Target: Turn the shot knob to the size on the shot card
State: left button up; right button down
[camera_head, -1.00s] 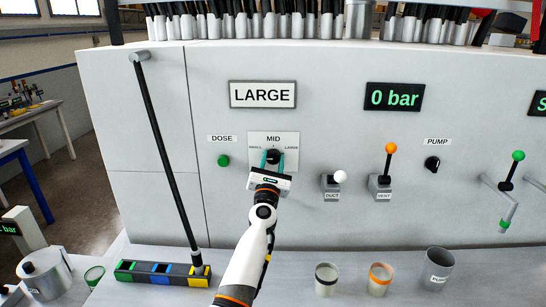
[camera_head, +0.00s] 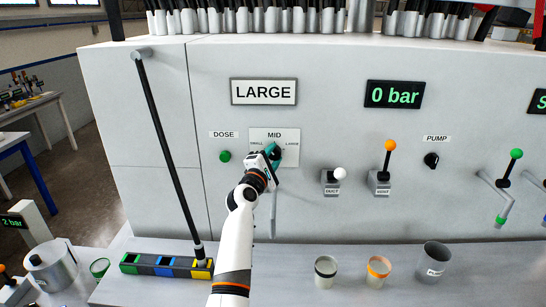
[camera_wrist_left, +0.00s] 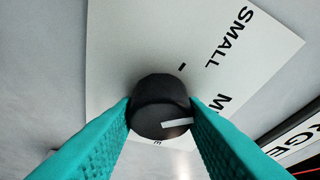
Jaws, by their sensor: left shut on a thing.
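The shot knob (camera_head: 275,153) is black and sits on a white plate (camera_head: 290,134) marked SMALL, MID and LARGE. The shot card (camera_head: 263,92) above it reads LARGE. My left gripper (camera_head: 273,152) is tilted and shut on the knob. In the left wrist view, the teal fingers (camera_wrist_left: 160,112) touch both sides of the knob (camera_wrist_left: 158,98). Its white mark (camera_wrist_left: 177,124) points to the right, roughly toward the side where the M of MID shows. The LARGE end of the plate is mostly hidden behind the knob and fingers. My right gripper is out of view.
A green DOSE button (camera_head: 225,156) is left of the plate. A white-tipped DUCT lever (camera_head: 340,174), an orange-tipped VENT lever (camera_head: 390,146) and a PUMP knob (camera_head: 431,160) are to the right. Cups (camera_head: 325,271) and a coloured block strip (camera_head: 160,265) stand on the bench below.

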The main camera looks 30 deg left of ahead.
pick_arm(q)
jog(key=m+g, duration=0.1)
jog(key=m, duration=0.2)
jog(key=m+g, duration=0.1)
jog(key=m, duration=0.2)
jog(key=shift+h, duration=0.4)
jog(key=m+g, duration=0.1)
jog(key=m, duration=0.1)
jog(key=m+g, duration=0.1)
jog(key=m, duration=0.1)
jog(key=shift+r+m+g+y, duration=0.1)
jog(key=shift+m+g+y, duration=0.2)
jog(key=shift+y, duration=0.1)
jog(key=m+g+y, duration=0.1)
jog(key=m, duration=0.1)
jog(key=m+g, duration=0.1)
jog(key=shift+d+m+y, duration=0.1)
jog(key=shift+m+y, duration=0.3)
jog(key=m+y, duration=0.1)
jog(key=m, duration=0.1)
jog(key=m+g+y, duration=0.1)
jog(key=shift+w+d+m+g, duration=0.1)
jog(key=shift+m+g, duration=0.2)
jog(key=shift+m, duration=0.1)
jog(key=shift+f, duration=0.2)
jog(key=o, duration=0.8)
jog(key=shift+o, duration=1)
jog(key=shift+r, duration=0.15)
